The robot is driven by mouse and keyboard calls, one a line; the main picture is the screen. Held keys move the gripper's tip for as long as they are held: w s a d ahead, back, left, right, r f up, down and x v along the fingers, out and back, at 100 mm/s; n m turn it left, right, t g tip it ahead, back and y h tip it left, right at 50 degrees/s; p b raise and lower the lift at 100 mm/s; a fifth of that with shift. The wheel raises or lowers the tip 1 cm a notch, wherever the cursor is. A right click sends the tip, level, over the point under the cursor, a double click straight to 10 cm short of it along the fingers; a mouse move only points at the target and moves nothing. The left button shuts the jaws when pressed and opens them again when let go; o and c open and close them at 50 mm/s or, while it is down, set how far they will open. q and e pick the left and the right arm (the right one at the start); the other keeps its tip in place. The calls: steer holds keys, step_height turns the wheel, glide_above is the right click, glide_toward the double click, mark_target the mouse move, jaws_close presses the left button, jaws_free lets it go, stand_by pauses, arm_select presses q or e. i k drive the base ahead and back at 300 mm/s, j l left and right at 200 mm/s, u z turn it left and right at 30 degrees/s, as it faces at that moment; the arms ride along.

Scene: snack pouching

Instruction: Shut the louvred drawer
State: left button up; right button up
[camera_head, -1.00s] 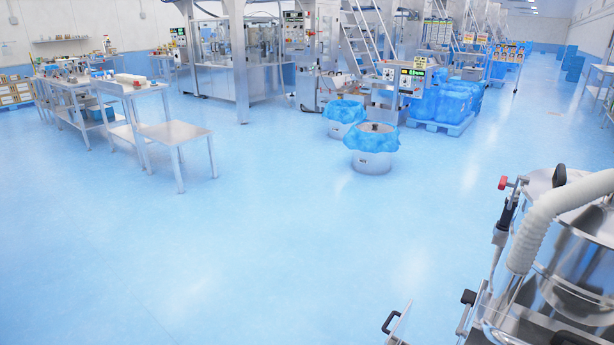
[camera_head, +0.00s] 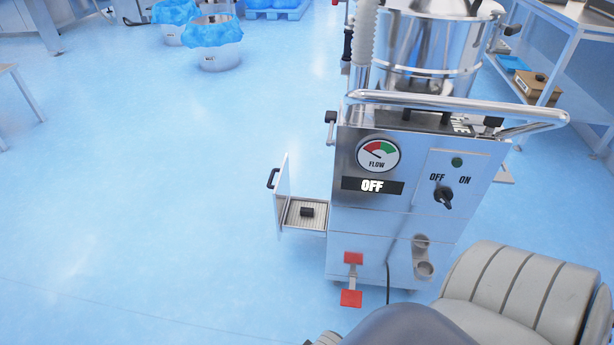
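The louvred drawer (camera_head: 305,222) stands open, sticking out to the left from the lower part of a shiny steel machine (camera_head: 400,222). Its front panel (camera_head: 282,192) is upright and carries a black handle (camera_head: 272,178) on its outer left face. A small black block (camera_head: 307,212) lies on the ribbed floor of the drawer. Neither of my grippers shows in the head view. A grey padded arm part of mine fills the bottom right and hides some of the floor by the machine.
The machine has a flow gauge (camera_head: 378,155), a sign reading OFF (camera_head: 372,186), a black knob (camera_head: 443,197) and a tubular rail (camera_head: 457,104). Red pedals (camera_head: 351,298) stick out low at its front. The floor left of the drawer is clear. A shelf table (camera_head: 569,45) stands at right.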

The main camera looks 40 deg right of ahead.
mark_target(282, 198)
steer(key=j+z, duration=0.1)
steer(key=z, duration=0.3)
steer(key=i+j+z, duration=0.1)
steer(key=z, duration=0.25)
steer(key=j+z, duration=0.2)
steer(key=z, duration=0.2)
steer(key=j+z, duration=0.15)
steer(key=z, duration=0.25)
steer(key=j+z, duration=0.3)
steer(key=j, duration=0.75)
steer(key=j+z, duration=0.3)
steer(key=j, duration=0.75)
steer(key=i+j, duration=0.1)
steer(key=i, duration=0.45)
